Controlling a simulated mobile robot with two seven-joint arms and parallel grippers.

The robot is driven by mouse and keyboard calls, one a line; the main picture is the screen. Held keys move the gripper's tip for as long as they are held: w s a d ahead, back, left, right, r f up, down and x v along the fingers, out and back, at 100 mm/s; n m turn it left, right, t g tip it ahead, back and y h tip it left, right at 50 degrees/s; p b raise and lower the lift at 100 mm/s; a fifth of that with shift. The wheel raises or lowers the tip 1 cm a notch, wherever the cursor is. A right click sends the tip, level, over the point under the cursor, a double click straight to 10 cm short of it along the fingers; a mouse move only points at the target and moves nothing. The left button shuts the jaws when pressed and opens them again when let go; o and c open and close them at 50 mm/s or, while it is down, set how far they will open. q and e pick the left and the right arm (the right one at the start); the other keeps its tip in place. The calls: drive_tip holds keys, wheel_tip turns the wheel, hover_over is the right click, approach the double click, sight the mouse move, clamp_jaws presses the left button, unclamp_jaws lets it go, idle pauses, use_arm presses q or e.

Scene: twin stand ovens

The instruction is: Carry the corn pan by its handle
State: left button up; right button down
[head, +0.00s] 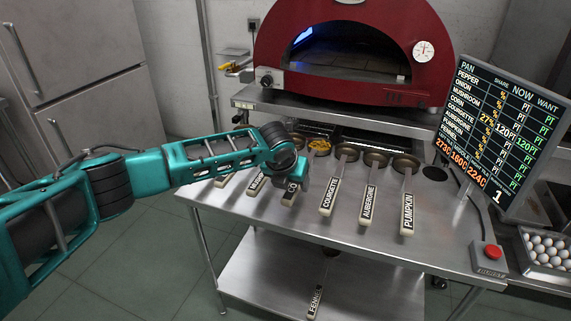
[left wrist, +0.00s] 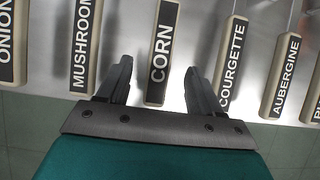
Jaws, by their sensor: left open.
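The corn pan (head: 319,146) holds yellow corn and sits in the row of pans at the back of the steel table. Its handle (left wrist: 162,52), labelled CORN, shows in the left wrist view, pointing between my fingers. My left gripper (left wrist: 158,85) is open, with one finger on each side of the handle's near end. I cannot tell whether the fingers touch it. In the head view my left wrist (head: 290,180) covers most of this handle. My right gripper is not in view.
The mushroom handle (left wrist: 85,45) and courgette handle (left wrist: 231,60) flank my fingers closely. The aubergine (head: 369,203) and pumpkin (head: 407,212) handles lie further right. A red oven (head: 345,45) stands behind. A screen (head: 500,135), red button (head: 492,252) and egg tray (head: 545,247) are at right.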

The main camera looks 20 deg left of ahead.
use_arm(q)
drive_tip(key=p+v, duration=0.1)
drive_tip(key=v, duration=0.8)
drive_tip(key=shift+r+p, duration=0.3)
drive_tip(key=shift+p, duration=0.05)
drive_tip(key=shift+s, duration=0.1)
idle(0.9)
